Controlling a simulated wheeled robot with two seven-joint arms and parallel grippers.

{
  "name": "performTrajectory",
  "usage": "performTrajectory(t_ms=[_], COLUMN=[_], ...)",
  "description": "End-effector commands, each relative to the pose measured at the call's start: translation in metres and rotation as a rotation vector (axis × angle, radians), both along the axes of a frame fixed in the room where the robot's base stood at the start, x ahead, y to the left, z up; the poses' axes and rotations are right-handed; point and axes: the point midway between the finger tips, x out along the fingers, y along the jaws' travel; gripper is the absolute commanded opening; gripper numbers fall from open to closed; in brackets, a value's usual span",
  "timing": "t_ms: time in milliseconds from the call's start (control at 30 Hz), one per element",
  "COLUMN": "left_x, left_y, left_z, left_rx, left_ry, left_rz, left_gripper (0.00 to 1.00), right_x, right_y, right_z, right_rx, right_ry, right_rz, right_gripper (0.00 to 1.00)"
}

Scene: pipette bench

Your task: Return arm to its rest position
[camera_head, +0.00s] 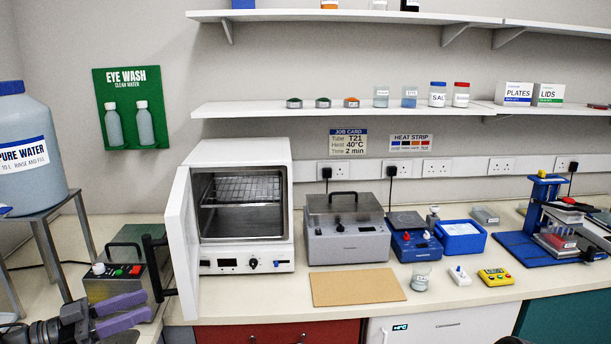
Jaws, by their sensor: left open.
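My left gripper (147,305) is at the lower left, with two purple fingers pointing right. The fingers are apart and nothing shows between them. It is in front of the metal box with red and green buttons (125,279) and left of the open oven door (182,245). Most of my left arm is outside the picture. My right gripper does not show.
The white oven (291,200) stands open, its door swung toward my left gripper. A brown board (357,287) lies bare on the bench. A grey lidded machine (347,243), a beaker (420,278) and a yellow device (496,277) stand farther right. A water carboy (30,150) stands left.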

Motion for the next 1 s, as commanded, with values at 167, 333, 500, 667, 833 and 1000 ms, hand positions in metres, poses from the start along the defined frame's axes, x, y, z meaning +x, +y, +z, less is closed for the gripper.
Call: performTrajectory(t_ms=[167,333,500,667,833,1000], left_x=[0.022,0.051,0.081,0.094,0.056,-0.03], left_y=[-0.018,-0.04,-0.074,-0.125,-0.188,-0.234], left_z=[-0.008,-0.027,-0.073,-0.161,-0.281,-0.383], left_rx=[-0.096,-0.208,-0.312,-0.342,-0.238,-0.037], left_ry=[0.003,0.042,0.167,0.411,0.755,1.078], left_rz=[0.053,0.139,0.261,0.401,0.516,0.571], left_gripper=[0.41,0.41,0.41,0.41,0.41,0.41], right_x=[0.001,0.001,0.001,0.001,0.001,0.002], right_y=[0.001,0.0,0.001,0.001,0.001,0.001], right_z=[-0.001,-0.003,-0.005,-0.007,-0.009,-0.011], right_rx=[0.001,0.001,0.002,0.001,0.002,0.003], right_ry=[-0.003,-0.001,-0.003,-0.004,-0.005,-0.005], right_rz=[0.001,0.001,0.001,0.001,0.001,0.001], right_gripper=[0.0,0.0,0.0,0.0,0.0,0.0])
